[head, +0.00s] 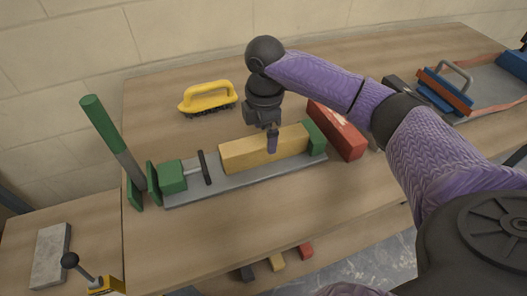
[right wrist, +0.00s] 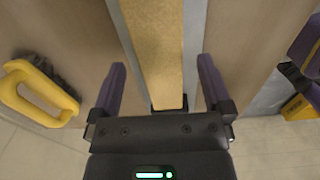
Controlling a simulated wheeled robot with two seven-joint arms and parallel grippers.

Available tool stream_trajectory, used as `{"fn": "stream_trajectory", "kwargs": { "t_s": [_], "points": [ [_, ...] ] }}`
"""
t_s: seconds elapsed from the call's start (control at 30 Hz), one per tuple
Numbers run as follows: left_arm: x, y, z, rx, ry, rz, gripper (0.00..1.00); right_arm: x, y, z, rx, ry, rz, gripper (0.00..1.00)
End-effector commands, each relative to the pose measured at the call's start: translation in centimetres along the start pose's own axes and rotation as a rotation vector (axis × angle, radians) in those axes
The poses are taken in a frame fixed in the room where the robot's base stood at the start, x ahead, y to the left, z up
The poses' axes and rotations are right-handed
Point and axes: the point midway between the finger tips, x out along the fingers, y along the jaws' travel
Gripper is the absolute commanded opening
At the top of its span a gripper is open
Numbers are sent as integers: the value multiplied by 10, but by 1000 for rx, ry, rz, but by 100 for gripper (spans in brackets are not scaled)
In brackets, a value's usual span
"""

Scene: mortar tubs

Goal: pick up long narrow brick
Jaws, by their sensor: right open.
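A long narrow yellow brick (head: 265,148) lies lengthwise in a grey-based clamp (head: 245,181), between its green end block (head: 315,135) and its green jaw (head: 172,177). My right gripper (head: 272,140) is over the brick, pointing down. In the right wrist view the open, empty fingers of my right gripper (right wrist: 160,88) are at either side of the brick (right wrist: 155,45), with visible gaps between. How far the fingertips are above the brick is hard to tell. My left gripper is not in view.
A yellow-handled brush (head: 208,97) stands behind the clamp. A red brick (head: 337,130) lies close to its right end. A blue and red tool (head: 446,90) stands at the right. The table's front (head: 240,228) is clear.

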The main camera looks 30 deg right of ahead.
Motion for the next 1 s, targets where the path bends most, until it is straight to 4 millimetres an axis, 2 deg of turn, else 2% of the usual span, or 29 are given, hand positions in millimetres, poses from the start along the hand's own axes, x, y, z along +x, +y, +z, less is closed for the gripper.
{"fn": "stream_trajectory", "kwargs": {
  "t_s": [0.03,0.1,0.2,0.47,0.93,1.0],
  "points": [
    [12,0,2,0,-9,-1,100,20,0,0,0,-2,-5,100],
    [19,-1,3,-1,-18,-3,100,36,-1,0,-1,-2,-6,100],
    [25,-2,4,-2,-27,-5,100,50,0,0,-1,-1,-4,100],
    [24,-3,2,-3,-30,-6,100,51,0,0,-1,0,0,100],
    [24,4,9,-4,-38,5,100,51,0,0,-1,0,0,3],
    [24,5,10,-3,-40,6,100,51,0,0,-1,0,0,0]
  ]
}}
